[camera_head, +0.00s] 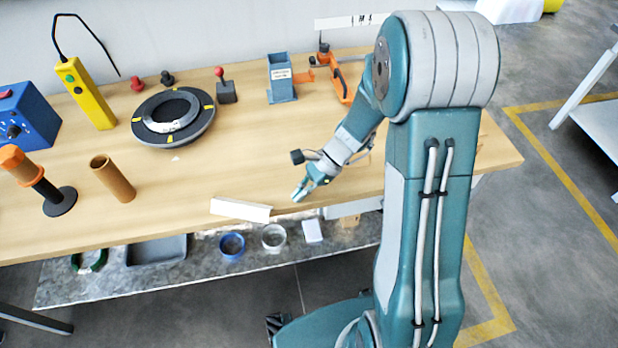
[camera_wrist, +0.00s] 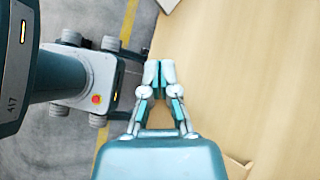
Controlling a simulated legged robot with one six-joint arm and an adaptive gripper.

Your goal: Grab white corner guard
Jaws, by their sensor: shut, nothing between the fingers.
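The white corner guard (camera_head: 241,209) lies on the front edge of the wooden bench in the head view, a long, narrow white angle piece. My gripper (camera_head: 297,197) hangs just to the right of it, near the bench's front edge, apart from it. In the wrist view my gripper (camera_wrist: 159,66) has its fingertips together with nothing between them. A pale piece at the top edge of the wrist view (camera_wrist: 168,4) looks like the end of the guard, mostly cut off.
The wooden bench (camera_head: 330,150) is clear around the gripper. Left of the guard stand a brown cardboard tube (camera_head: 113,178) and an orange-topped tool (camera_head: 38,180). A lower shelf (camera_head: 110,285) holds tape rolls and a tray.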

